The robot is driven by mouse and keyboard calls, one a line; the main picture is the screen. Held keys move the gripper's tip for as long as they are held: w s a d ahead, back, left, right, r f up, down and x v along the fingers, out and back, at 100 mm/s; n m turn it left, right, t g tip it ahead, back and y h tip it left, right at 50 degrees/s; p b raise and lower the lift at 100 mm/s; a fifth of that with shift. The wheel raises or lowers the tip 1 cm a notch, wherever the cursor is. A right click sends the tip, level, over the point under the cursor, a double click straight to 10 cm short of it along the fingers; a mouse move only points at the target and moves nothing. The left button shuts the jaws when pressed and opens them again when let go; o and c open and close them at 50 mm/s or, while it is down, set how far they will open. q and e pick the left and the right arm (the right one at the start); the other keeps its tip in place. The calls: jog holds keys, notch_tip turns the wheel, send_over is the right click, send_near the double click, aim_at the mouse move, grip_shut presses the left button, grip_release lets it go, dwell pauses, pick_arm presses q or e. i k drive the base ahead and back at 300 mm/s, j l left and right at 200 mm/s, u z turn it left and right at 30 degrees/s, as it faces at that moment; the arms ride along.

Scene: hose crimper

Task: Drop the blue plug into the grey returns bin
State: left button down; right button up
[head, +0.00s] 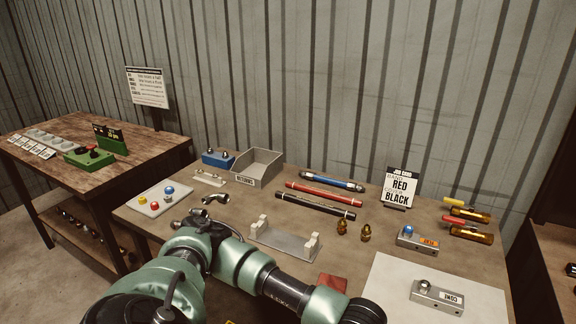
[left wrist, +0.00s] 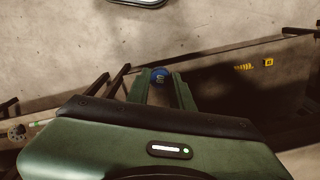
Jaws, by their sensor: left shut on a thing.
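My left gripper (left wrist: 160,88) shows in the left wrist view. Its two green fingers are shut on the blue plug (left wrist: 160,74), whose round blue end shows between the fingertips. Bare floor lies beyond it in that view. In the head view my arm crosses the bottom, but I cannot make out the left gripper or the held plug there. The grey returns bin (head: 240,180) stands at the back of the workbench, open at the top and with a label on its front. Its visible inside looks empty. My right gripper is not in view.
A white tray (head: 142,211) with red, yellow and blue knobs lies left of the bin. A blue block (head: 217,160) stands beside the bin. A grey rack (head: 285,238), hoses (head: 315,199) and brass fittings (head: 366,233) lie to the right. A job card (head: 401,187) stands behind.

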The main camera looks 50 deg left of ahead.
aim_at(258, 170)
jog(key=k+j+z, duration=0.1)
jog(key=j, duration=0.35)
jog(key=k+j+z, duration=0.1)
jog(key=j, duration=0.35)
jog(key=k+j+z, duration=0.15)
jog(key=j, duration=0.3)
jog(key=k+j+z, duration=0.1)
jog(key=k+j, duration=0.2)
jog(key=k+j+z, duration=0.1)
jog(key=j, duration=0.4)
jog(key=k, duration=0.1)
